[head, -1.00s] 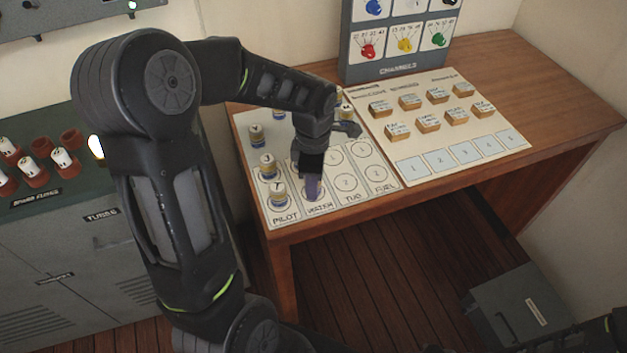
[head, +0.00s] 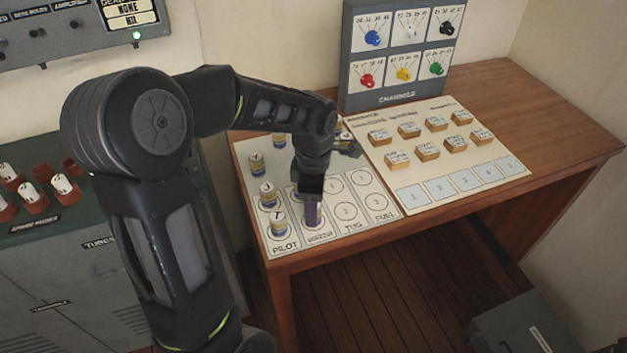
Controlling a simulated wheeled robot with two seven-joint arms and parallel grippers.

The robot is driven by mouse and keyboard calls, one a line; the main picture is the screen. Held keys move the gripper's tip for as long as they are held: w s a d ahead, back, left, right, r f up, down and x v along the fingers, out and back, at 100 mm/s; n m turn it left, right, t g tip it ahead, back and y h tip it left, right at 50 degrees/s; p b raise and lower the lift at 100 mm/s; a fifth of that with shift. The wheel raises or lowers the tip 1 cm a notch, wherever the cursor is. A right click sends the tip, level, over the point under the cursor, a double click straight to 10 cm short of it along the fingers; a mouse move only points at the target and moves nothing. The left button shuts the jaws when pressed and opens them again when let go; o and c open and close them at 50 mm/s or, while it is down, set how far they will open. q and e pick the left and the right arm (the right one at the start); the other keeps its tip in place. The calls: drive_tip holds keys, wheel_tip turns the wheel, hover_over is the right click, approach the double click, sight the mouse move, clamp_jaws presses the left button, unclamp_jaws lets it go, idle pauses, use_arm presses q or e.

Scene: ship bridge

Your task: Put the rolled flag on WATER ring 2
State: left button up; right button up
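The flag board (head: 297,236) on the desk has columns marked PILOT, WATER, TUG and FUEL, with printed rings. My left gripper (head: 312,214) points down at the front ring of the WATER column (head: 319,226). A narrow purple piece shows at its tip; I cannot tell whether it is a finger or a held flag, nor whether the gripper is open. My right gripper is out of view.
A board with wooden blocks (head: 427,151) lies right of the flag board. A grey channel panel with coloured knobs (head: 402,55) stands behind it. Red holders with white-topped rolls (head: 36,200) sit on the cabinet at left. The desk's right side (head: 540,125) is clear.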

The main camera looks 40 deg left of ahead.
use_arm(q)
wheel_tip(320, 180, up, 10)
drive_tip(key=shift+f+b, duration=0.15)
drive_tip(key=shift+b, duration=0.15)
